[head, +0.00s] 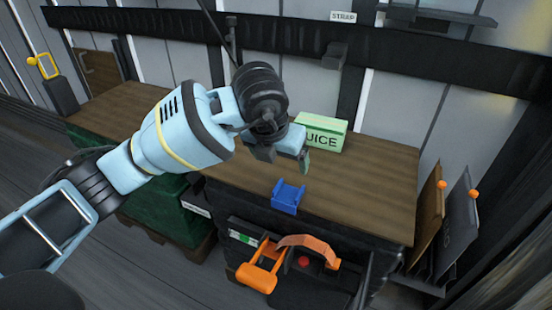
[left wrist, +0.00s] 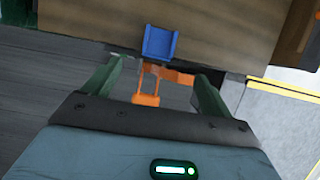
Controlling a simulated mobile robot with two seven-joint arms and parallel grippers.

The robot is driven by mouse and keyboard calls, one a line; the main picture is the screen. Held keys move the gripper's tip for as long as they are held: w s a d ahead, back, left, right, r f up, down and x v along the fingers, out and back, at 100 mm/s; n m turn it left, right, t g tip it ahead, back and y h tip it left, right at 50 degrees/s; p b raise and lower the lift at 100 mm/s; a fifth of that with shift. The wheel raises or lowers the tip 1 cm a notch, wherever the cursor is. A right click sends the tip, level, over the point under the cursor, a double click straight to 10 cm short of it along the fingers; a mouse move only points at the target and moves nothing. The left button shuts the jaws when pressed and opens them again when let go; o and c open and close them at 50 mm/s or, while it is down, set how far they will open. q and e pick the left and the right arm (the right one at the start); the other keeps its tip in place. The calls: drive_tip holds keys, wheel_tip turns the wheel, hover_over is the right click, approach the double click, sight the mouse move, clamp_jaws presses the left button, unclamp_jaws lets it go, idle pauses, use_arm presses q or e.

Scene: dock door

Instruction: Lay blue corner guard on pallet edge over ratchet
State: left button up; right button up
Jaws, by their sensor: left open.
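The blue corner guard (head: 288,196) sits at the front edge of the wooden top (head: 370,190), above the orange ratchet (head: 258,275) in the picture. In the left wrist view the guard (left wrist: 160,44) lies at the wood's edge, with the orange ratchet parts (left wrist: 147,99) just below it. My left gripper (head: 284,158) is open and empty, above the top and behind the guard in the head view. Its two green fingers (left wrist: 156,90) stand apart, with nothing between them touching either one. My right gripper does not show.
An orange curved handle (head: 308,243) and a red button (head: 304,262) are below the edge. Brown and dark panels (head: 455,225) lean at the right. The right part of the top is clear.

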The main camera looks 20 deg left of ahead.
use_arm(q)
drive_tip(key=s+d+f+m+g+h, duration=0.25)
drive_tip(key=s+d+f+h, duration=0.35)
drive_tip(key=s+d+f, duration=0.4)
drive_tip(key=s+d+r+n+h, duration=0.2)
drive_tip(key=s+d+n+h, duration=0.65)
drive_tip(key=h, duration=0.45)
drive_tip(key=s+a+f+n+t+y, duration=0.2)
drive_tip(key=a+f+n+t+y, duration=0.45)
drive_tip(key=n, duration=0.45)
drive_tip(key=s+a+f+n+t+y, duration=0.3)
drive_tip(key=a+f+n+t+y, duration=0.3)
drive_tip(key=n, duration=0.4)
drive_tip(key=s+a+f+n+g+y, duration=0.2)
drive_tip(key=s+f, duration=0.6)
drive_tip(key=s, duration=0.4)
drive_tip(key=s+a+f+n+g+y, duration=0.2)
drive_tip(key=s+a+f+n+g, duration=0.3)
drive_tip(key=s+f, duration=0.3)
drive_tip(key=s+g, duration=0.1)
drive_tip(key=s, duration=0.2)
drive_tip(key=shift+s+n+y, duration=0.3)
drive_tip(key=shift+s+y, duration=0.05)
drive_tip(key=shift+s, duration=0.05)
